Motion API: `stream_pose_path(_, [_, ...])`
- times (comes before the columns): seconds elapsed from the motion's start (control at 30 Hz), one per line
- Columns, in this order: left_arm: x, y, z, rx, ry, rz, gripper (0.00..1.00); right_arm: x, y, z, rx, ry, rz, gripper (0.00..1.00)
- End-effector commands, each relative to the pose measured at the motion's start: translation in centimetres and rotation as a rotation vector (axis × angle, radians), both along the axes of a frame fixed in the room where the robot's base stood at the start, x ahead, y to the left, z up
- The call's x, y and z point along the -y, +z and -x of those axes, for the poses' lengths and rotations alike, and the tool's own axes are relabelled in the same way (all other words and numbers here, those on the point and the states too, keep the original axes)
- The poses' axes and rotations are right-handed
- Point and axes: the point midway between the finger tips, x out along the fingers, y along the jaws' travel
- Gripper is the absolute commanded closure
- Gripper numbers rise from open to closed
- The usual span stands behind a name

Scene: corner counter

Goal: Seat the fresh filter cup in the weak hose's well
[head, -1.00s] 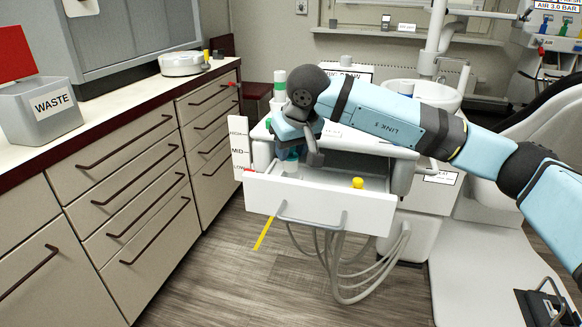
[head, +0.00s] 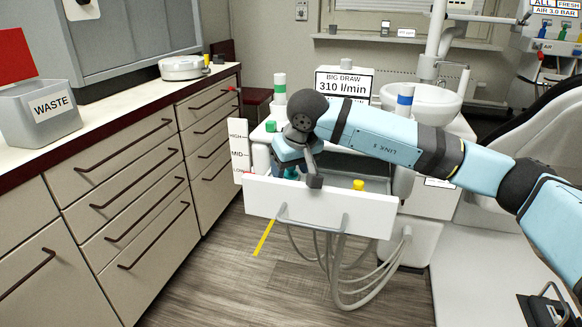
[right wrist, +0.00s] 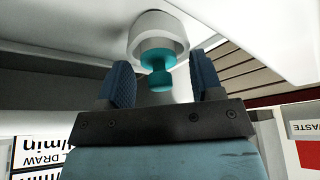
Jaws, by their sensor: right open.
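A teal knobbed piece (right wrist: 157,68), perhaps a filter cup, is seated in a white round well (right wrist: 158,32) in the right wrist view. It also shows at the drawer in the head view (head: 291,173), partly hidden by my right arm. My right gripper (right wrist: 163,80) is open, with one blue finger on each side of the teal knob and gaps showing. In the head view the right gripper (head: 290,162) points down into the open white drawer (head: 320,208). A yellow-topped piece (head: 358,186) stands farther right in the drawer. My left gripper is not in view.
A HIGH/MID/LOW gauge (head: 239,150) stands at the drawer's left. The WASTE bin (head: 40,112) is on the left counter. Hoses (head: 340,270) hang below the drawer.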

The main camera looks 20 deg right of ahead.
Motion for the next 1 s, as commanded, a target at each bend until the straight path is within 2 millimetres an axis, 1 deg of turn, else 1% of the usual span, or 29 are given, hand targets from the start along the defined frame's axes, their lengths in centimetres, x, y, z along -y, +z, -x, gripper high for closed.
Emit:
stream_pose_path(0.17, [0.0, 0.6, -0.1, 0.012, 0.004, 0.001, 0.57, 0.1, 1.3, 0.3, 0.002, 0.000, 0.000, 0.40])
stream_pose_path(0.27, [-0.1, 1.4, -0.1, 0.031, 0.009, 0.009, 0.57, 0.3, 3.1, 0.9, 0.003, 0.000, 0.000, 0.40])
stream_pose_path(0.5, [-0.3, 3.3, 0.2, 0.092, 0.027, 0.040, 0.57, 0.6, 7.9, 2.9, 0.003, 0.000, 0.000, 0.40])
stream_pose_path(0.57, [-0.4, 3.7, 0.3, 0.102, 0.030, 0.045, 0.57, 0.7, 8.9, 3.4, 0.003, 0.001, 0.001, 0.40])
stream_pose_path(0.63, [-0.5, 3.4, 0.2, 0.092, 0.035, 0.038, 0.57, 0.7, 9.9, 3.8, 0.002, 0.001, -0.001, 0.40])
stream_pose_path(0.7, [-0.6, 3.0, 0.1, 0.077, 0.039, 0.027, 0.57, 0.8, 10.6, 4.1, 0.002, 0.001, 0.000, 0.40])
stream_pose_path(0.8, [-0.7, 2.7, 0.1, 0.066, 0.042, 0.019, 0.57, 0.8, 11.2, 4.4, 0.001, 0.001, 0.000, 0.40])
stream_pose_path(1.0, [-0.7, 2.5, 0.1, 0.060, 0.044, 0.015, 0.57, 0.9, 11.4, 4.5, 0.000, 0.001, -0.001, 0.40])
